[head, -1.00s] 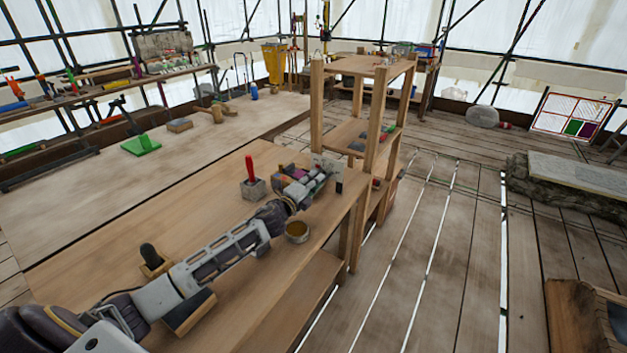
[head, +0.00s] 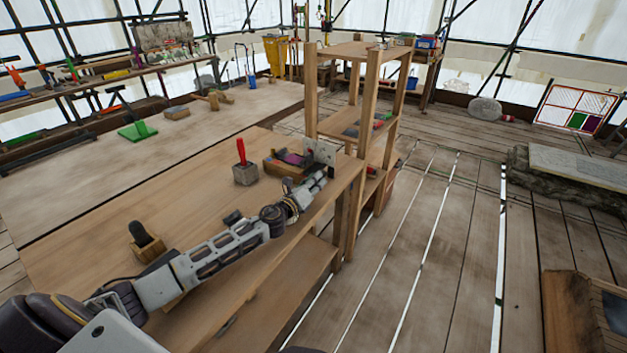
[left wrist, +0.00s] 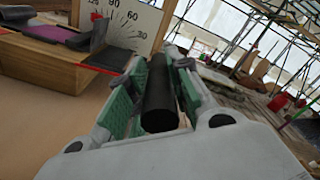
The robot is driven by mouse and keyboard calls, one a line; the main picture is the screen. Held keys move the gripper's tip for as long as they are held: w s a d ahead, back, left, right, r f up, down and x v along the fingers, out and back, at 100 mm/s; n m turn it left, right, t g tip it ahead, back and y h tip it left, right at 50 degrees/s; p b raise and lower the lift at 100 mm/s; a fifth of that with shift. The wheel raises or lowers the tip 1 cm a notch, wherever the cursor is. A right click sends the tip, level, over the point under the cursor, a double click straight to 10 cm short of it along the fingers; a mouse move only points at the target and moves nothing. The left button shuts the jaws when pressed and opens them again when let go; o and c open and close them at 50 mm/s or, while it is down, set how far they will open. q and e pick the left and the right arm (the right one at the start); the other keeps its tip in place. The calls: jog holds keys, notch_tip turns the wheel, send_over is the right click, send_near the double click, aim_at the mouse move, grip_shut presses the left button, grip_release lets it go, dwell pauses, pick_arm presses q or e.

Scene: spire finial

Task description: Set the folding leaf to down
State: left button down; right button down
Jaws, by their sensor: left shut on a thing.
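My left gripper (head: 322,178) is at the right edge of the workbench, beside a wooden block fixture (head: 285,163) with a white angle-scale plate (head: 320,151). In the left wrist view, the green-padded fingers (left wrist: 160,95) are shut on a black round handle (left wrist: 159,100), which lies lengthwise between them. The scale plate (left wrist: 133,22), marked 30, 60 and 90, stands just beyond to the left. A dark grey flap (left wrist: 99,34) tilts up by the scale; I cannot tell for sure whether it is the folding leaf. How the handle joins the fixture is hidden. My right gripper is out of view.
A grey block with a red handle (head: 242,164) stands left of the fixture. A wooden block with a black knob (head: 144,240) sits near my forearm. A wooden shelf frame (head: 372,100) rises behind the fixture. Open plank floor (head: 430,230) lies to the right.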

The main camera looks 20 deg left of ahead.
pick_arm(q)
jog(key=shift+d+f+m, duration=0.2)
jog(key=shift+f+m, duration=0.3)
jog(key=shift+f, duration=0.05)
jog(key=shift+s, duration=0.1)
jog(key=c, duration=1.3)
grip_release()
jog(key=shift+f, duration=0.1)
jog(key=shift+o, duration=0.2)
jog(key=shift+s, duration=0.1)
jog(key=shift+s+a+r, duration=0.1)
jog(key=shift+s+a, duration=0.1)
jog(key=shift+s, duration=0.8)
jog(key=shift+s+a+r, duration=0.1)
jog(key=shift+s+a, duration=0.1)
jog(key=shift+s, duration=0.75)
jog(key=shift+s+a+r, duration=0.1)
jog(key=shift+s+a, duration=0.1)
jog(key=shift+s, duration=1.05)
jog(key=shift+s+a+f, duration=0.1)
jog(key=shift+s+a, duration=0.05)
jog(key=shift+s, duration=1.1)
jog(key=shift+s+a+r, duration=0.1)
jog(key=shift+s+a, duration=0.1)
jog(key=shift+s, duration=1.05)
